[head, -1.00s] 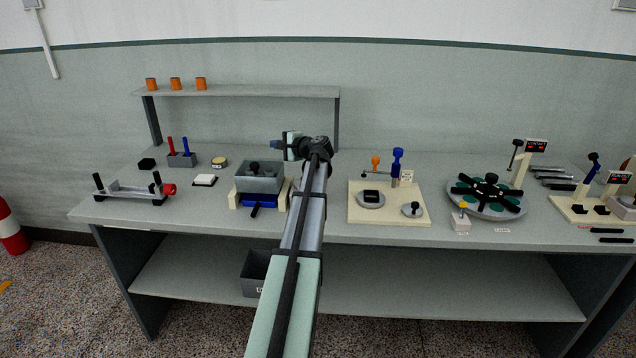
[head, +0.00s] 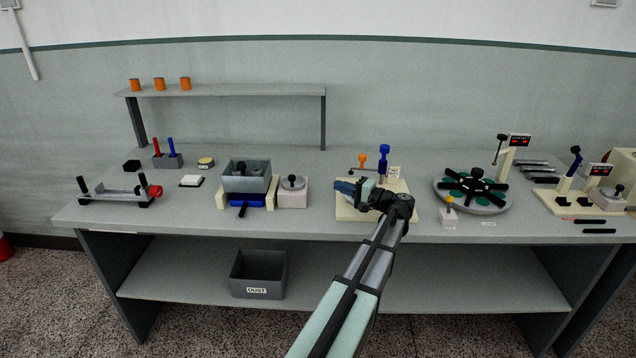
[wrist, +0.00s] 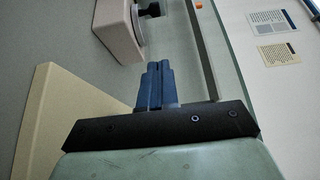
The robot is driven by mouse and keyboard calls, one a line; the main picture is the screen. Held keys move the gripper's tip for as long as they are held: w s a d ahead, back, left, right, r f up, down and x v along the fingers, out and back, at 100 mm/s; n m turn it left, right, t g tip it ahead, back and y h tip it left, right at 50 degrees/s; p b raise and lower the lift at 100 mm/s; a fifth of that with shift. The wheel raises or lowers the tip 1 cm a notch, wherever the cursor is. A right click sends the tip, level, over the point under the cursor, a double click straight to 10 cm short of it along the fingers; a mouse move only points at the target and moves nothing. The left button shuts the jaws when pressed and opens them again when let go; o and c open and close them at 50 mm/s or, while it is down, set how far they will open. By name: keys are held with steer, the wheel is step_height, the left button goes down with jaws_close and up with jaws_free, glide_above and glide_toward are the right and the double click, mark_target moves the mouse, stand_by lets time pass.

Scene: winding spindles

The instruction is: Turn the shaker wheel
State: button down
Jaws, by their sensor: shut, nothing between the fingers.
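The likely shaker wheel is a grey disc with a black knob (head: 293,182) on a pale block (head: 293,199), just right of the grey shaker box (head: 247,180) on its blue base. My gripper (head: 339,186) is shut and empty, pointing left over the left part of the cream board, to the right of the wheel and apart from it. In the wrist view, my shut blue fingers (wrist: 157,68) point up toward the pale block (wrist: 116,30), whose disc and black knob (wrist: 152,10) show at the top.
The cream board (head: 350,212) carries an orange knob (head: 362,157) and a blue-topped post (head: 384,155); my wrist hides part of it. A round turntable with black arms (head: 473,188) stands farther right. The bench front between wheel and board is clear.

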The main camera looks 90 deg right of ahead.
mark_target(293, 178)
steer(key=shift+w+a+x, duration=0.25)
steer(key=shift+a+x, duration=0.15)
steer(key=shift+x, duration=1.7)
steer(key=shift+w+a+x, duration=0.25)
steer(key=shift+a+x, duration=0.15)
steer(key=shift+x, duration=1.7)
steer(key=shift+w+a+x, duration=0.2)
steer(key=shift+a+x, duration=0.25)
steer(key=shift+x, duration=1.65)
steer(key=shift+a, duration=0.1)
steer(key=shift+w+a+m+g+h, duration=0.1)
steer(key=shift+m+g+h, duration=0.2)
steer(key=shift+m+h, duration=0.15)
